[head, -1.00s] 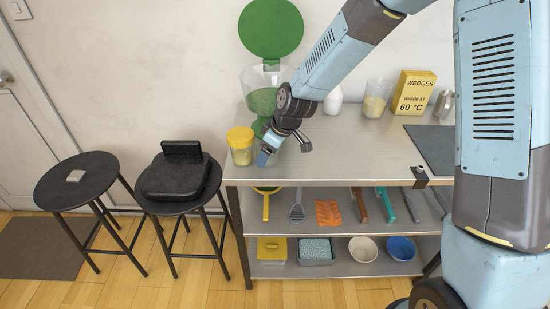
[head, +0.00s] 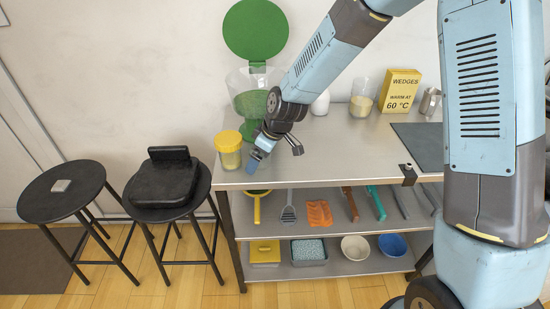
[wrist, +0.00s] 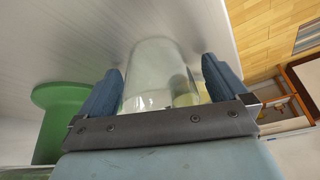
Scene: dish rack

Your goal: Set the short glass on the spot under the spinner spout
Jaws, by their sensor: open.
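A clear short glass (wrist: 150,70) stands between the two blue fingers of my gripper (wrist: 162,88) in the wrist view. The fingers are open on either side of it, and I cannot tell whether either touches it. In the head view my gripper (head: 256,160) is low over the left front of the metal counter (head: 330,150), and the glass cannot be made out there. The spinner (head: 255,90) stands behind it, with a clear bowl and a raised green lid. Its green base (wrist: 62,115) shows at left in the wrist view. The spout and the spot under it are not clearly visible.
A yellow-lidded jar (head: 229,155) stands just left of my gripper. A clear container (head: 362,96), a yellow wedges box (head: 399,91) and a dark mat (head: 425,145) are farther right. Two black stools (head: 62,190) are left of the counter.

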